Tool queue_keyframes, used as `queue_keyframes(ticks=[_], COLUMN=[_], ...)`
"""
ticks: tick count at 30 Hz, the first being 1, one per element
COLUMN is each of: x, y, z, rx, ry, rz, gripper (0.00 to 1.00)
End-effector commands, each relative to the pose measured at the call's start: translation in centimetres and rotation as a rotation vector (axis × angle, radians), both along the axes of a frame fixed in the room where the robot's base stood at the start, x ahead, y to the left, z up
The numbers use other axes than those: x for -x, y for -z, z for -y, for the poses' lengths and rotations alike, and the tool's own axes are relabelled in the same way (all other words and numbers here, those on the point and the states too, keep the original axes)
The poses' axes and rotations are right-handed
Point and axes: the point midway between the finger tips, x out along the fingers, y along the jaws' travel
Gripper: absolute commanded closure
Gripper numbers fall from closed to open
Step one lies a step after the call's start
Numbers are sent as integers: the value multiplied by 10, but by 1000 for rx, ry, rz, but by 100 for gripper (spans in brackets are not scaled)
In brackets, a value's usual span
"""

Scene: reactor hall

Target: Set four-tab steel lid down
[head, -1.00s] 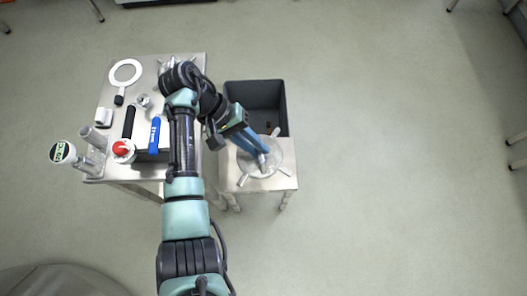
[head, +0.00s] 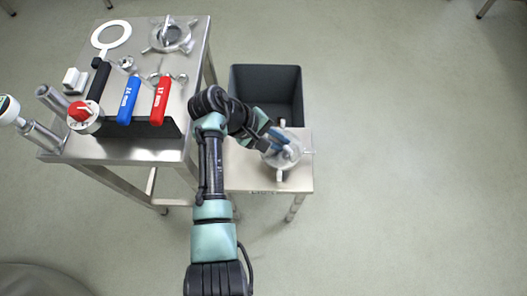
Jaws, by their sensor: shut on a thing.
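The four-tab steel lid (head: 270,160) is a round grey disc with tabs around its rim. It lies flat at the small steel table (head: 245,178), over the right part of its top. My gripper (head: 286,150), with blue fingers, reaches in from the upper left and is shut on the lid near its middle. The fingers and wrist cover part of the lid. I cannot tell whether the lid touches the tabletop or hangs just above it.
A dark grey bin (head: 267,72) stands right behind the small table. The larger steel table (head: 130,152) at left holds a rack with blue (head: 128,100) and red (head: 161,100) handles, a white ring (head: 111,34) and a tabbed steel fitting (head: 170,35). Floor at right is clear.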

Motion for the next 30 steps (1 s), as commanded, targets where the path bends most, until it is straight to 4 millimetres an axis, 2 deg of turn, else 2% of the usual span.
queue_keyframes(ticks=[2,6,9,13,16,21,24,30], x=[-3,-6,-4,-2,-1,-1,-1,-1], y=[-11,-27,-37,-43,-33,1,15,28], z=[2,-12,-25,-37,-41,-42,-42,-41], rx=[4,-2,-8,-10,-11,-11,-11,-11], ry=[-197,-522,-693,-820,-858,-862,-862,-858], rz=[6,10,14,13,10,8,10,11], gripper=[100,100,100,100,100,100,100,100])
